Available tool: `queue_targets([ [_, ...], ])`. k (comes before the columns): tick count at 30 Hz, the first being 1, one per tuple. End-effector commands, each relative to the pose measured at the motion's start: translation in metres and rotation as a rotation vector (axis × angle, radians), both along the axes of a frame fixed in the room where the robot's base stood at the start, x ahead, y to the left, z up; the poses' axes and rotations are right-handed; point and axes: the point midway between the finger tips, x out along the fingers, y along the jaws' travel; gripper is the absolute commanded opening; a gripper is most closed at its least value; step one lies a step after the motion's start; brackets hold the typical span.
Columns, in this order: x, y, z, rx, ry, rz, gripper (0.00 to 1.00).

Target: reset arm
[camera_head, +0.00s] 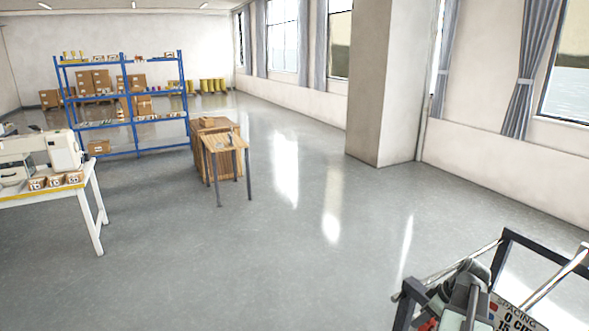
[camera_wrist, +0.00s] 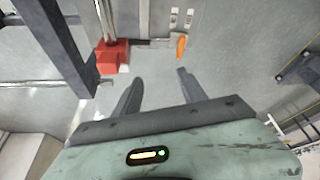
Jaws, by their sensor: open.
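In the wrist view my gripper (camera_wrist: 157,76) is open, with its two dark fingers apart and nothing between them. The grey floor shows through the gap. A red block (camera_wrist: 110,58) on metal rods lies ahead and to the left of the fingers. A small orange piece (camera_wrist: 181,45) lies ahead of the right finger. No contact shows between the fingers and either one. In the head view my arm is at the bottom right, and its fingers are not clear there.
A dark-framed rig (camera_head: 538,250) with metal rods and a spacing sign (camera_head: 512,316) stands close to my arm. A white sewing table (camera_head: 90,190), a small wooden table (camera_head: 226,142) and blue shelves (camera_head: 125,125) stand farther left. The middle floor is clear.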

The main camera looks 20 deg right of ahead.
Motion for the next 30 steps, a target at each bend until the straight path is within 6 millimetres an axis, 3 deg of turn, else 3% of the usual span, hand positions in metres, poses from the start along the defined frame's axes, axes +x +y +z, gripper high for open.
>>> queue_targets([
  [1, 0.033, 0.035, -0.011, -0.003, 0.004, 0.081, 0.49],
  [3, 0.071, 0.084, -0.019, -0.01, 0.015, 0.186, 0.49],
  [5, 0.098, 0.129, -0.026, -0.016, 0.029, 0.271, 0.49],
  [9, 0.144, 0.242, -0.044, -0.025, 0.084, 0.41, 0.49],
  [12, 0.158, 0.318, -0.055, -0.032, 0.134, 0.456, 0.49],
  [18, 0.157, 0.428, -0.072, -0.062, 0.23, 0.431, 0.49],
  [21, 0.147, 0.469, -0.08, -0.081, 0.278, 0.356, 0.49],
  [23, 0.139, 0.485, -0.083, -0.094, 0.308, 0.27, 0.49],
  [30, 0.125, 0.466, -0.082, -0.101, 0.376, -0.176, 0.49],
])
